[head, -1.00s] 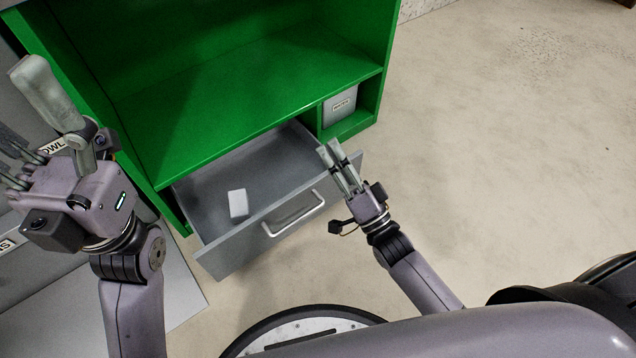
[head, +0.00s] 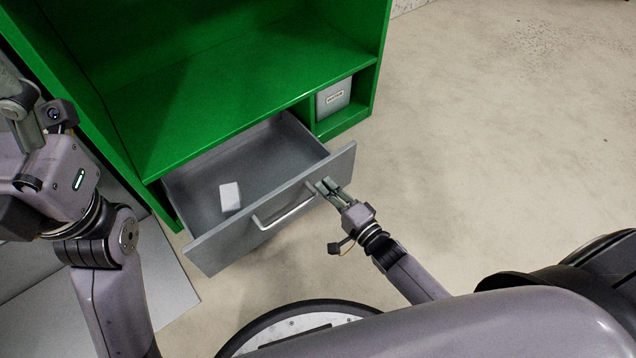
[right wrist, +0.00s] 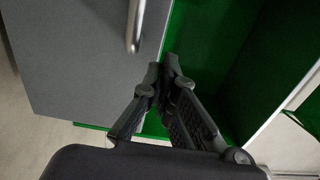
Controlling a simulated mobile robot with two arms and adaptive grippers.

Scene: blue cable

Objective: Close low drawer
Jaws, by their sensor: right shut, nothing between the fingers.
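The low grey drawer (head: 205,253) is pulled out of the green cabinet, and its inside shows from above. Its silver bar handle (head: 285,209) runs along the front panel. My right gripper (head: 322,185) is shut and empty, with its fingertips at the front panel just right of the handle. I cannot tell whether they touch it. In the right wrist view the shut fingers (right wrist: 168,75) lie near the grey panel's edge, and the handle (right wrist: 135,25) is up and left of them.
A white block (head: 230,196) lies inside the drawer. The green cabinet (head: 240,90) has an open shelf above and a small cubby holding a grey labelled box (head: 334,97). Open floor (head: 490,150) lies to the right. My base is below the drawer.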

